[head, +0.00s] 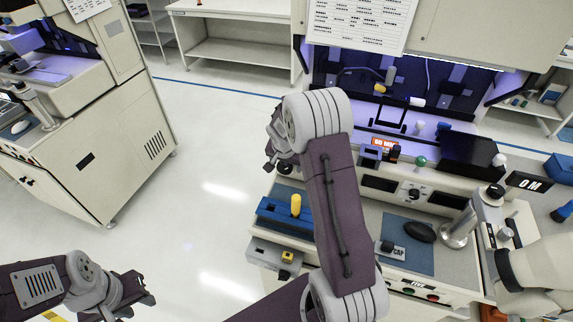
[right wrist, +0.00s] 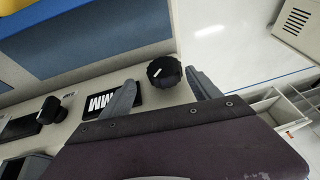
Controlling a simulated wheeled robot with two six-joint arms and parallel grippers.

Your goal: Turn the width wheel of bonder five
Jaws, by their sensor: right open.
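In the right wrist view a black ribbed knob (right wrist: 165,70) with a white pointer line sits on the pale machine panel, beside a black label with white letters (right wrist: 112,98). My right gripper (right wrist: 162,94) is open, with one finger on each side of the knob. I see no clear contact with it. In the head view my right arm reaches to the left end of the right-hand bonder (head: 398,188), and its wrist hides that corner. My left gripper (head: 145,292) is low at the left, over the floor, away from the machine; its jaw gap is unclear.
A second black knob (right wrist: 49,109) stands further left on the panel. A yellow handle (head: 296,205) rises from a blue block at the bonder's front left. A microscope-like post (head: 460,234) and black mouse (head: 420,232) are to the right. Open floor (head: 205,150) separates another machine (head: 95,150).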

